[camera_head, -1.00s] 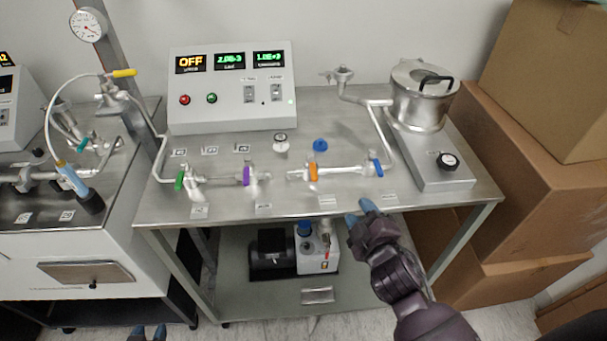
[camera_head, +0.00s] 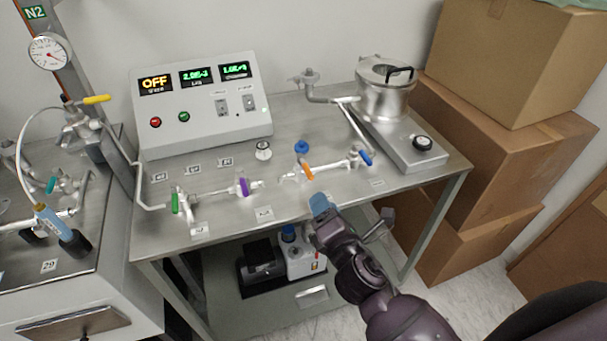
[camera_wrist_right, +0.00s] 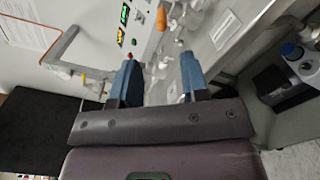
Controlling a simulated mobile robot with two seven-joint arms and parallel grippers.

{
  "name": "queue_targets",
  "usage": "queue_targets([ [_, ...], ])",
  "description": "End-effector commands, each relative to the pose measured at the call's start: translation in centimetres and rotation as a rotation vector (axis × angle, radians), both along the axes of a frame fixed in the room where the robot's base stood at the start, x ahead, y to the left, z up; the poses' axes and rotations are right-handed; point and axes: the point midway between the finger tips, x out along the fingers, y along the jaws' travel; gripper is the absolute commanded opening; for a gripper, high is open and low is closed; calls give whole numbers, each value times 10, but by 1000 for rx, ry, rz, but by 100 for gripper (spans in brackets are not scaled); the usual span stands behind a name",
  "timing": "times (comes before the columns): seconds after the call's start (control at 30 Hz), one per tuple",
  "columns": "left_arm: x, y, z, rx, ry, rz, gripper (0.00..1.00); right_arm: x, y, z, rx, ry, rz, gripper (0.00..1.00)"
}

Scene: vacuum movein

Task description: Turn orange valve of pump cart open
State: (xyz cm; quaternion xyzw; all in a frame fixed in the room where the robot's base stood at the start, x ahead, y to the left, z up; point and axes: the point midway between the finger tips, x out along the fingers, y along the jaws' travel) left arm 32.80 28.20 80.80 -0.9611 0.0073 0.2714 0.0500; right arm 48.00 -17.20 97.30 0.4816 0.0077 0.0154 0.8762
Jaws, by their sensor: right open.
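My left gripper is not in view.
A control box (camera_head: 200,105) stands at the back of the cart, and a metal pot (camera_head: 384,92) at the back right. A green valve (camera_head: 175,203) is at the left. Cardboard boxes (camera_head: 500,150) crowd the right. A pump (camera_head: 300,260) sits on the lower shelf.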

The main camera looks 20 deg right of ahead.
Motion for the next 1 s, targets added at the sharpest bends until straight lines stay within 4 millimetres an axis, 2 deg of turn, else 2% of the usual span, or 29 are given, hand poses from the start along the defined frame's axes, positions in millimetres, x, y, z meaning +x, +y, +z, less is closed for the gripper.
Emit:
queue_targets([
  [0.23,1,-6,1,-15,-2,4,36,12,0,1,-31,-2,0,41],
  [0.7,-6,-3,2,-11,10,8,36,84,3,1,-26,-1,0,41],
  [1.0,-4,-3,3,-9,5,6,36,107,3,0,-26,0,-1,41],
])
